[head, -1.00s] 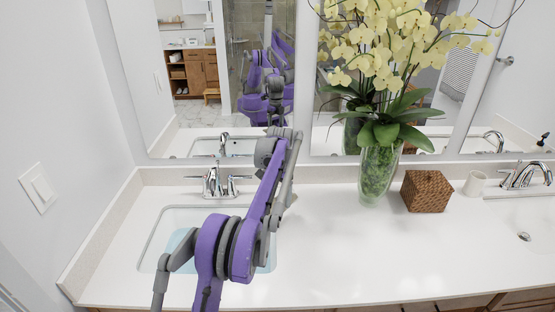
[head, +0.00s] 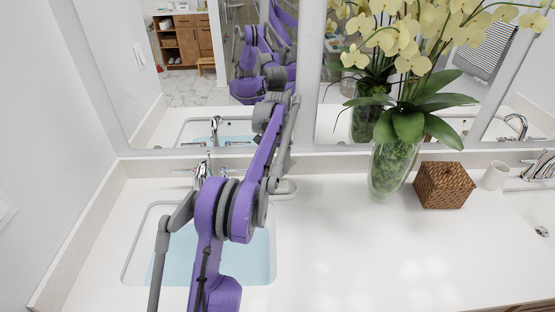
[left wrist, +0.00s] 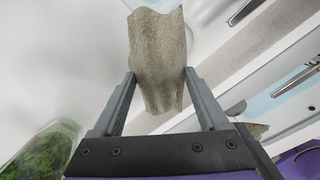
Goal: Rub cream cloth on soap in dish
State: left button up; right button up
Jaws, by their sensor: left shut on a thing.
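My left gripper (left wrist: 158,76) is shut on the cream cloth (left wrist: 157,48) in the left wrist view. The cloth looks beige and rumpled, and hangs out both beyond and below the fingertips. In the head view my left arm reaches over the sink toward the mirror, and its own links hide the gripper and the cloth. A small pale dish-like thing (head: 284,189) shows beside the arm on the counter, right of the faucet; it may be the soap dish. I cannot make out the soap. My right gripper is in neither view.
The sink (head: 262,262) with pale blue water lies under my arm, with a chrome faucet (head: 203,170) behind it. A glass vase (head: 388,170) of yellow orchids, a woven box (head: 443,186) and a white cup (head: 494,175) stand to the right. The front counter is clear.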

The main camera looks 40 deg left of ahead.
pick_arm(q)
jog(key=shift+s+f, duration=0.1)
jog(key=shift+f, duration=0.7)
jog(key=shift+f+b, duration=1)
jog(key=shift+f, duration=0.9)
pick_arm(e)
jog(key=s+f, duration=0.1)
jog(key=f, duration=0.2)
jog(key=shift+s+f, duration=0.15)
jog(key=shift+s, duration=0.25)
pick_arm(q)
jog(key=shift+f, duration=0.6)
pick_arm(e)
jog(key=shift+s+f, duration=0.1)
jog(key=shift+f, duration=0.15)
pick_arm(q)
jog(key=shift+r, duration=0.1)
jog(key=shift+r+p, duration=1.25)
jog(key=shift+r, duration=2.2)
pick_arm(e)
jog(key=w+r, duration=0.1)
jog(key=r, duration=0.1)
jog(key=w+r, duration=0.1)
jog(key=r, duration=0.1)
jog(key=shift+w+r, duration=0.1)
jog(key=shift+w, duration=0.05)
